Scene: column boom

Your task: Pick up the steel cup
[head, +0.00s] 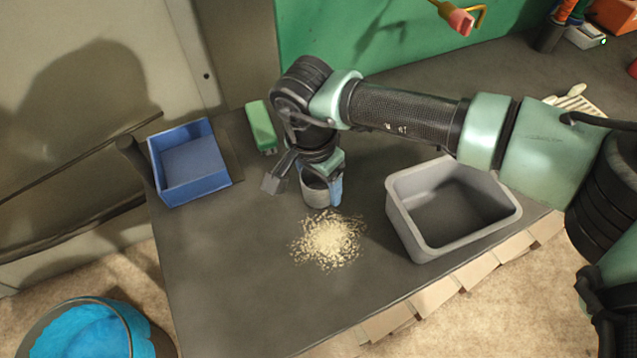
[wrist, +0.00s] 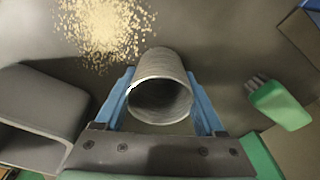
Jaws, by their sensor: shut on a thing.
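The steel cup (head: 314,194) is a plain grey metal cylinder near the middle of the dark workbench. My gripper (head: 322,188) points down over it, with a blue finger on either side. In the wrist view, my gripper (wrist: 160,88) is shut on the cup (wrist: 163,68), its blue fingers against opposite walls. The cup's open mouth faces the wrist camera, and its inside looks empty. My gripper hides part of the cup in the head view. I cannot tell whether its base touches the bench.
A pile of pale shavings (head: 328,241) lies just in front of the cup. A grey bin (head: 405,225) stands to the right, a blue bin (head: 205,187) to the left. A green brush (head: 260,126) lies behind. The front left of the bench (head: 225,290) is clear.

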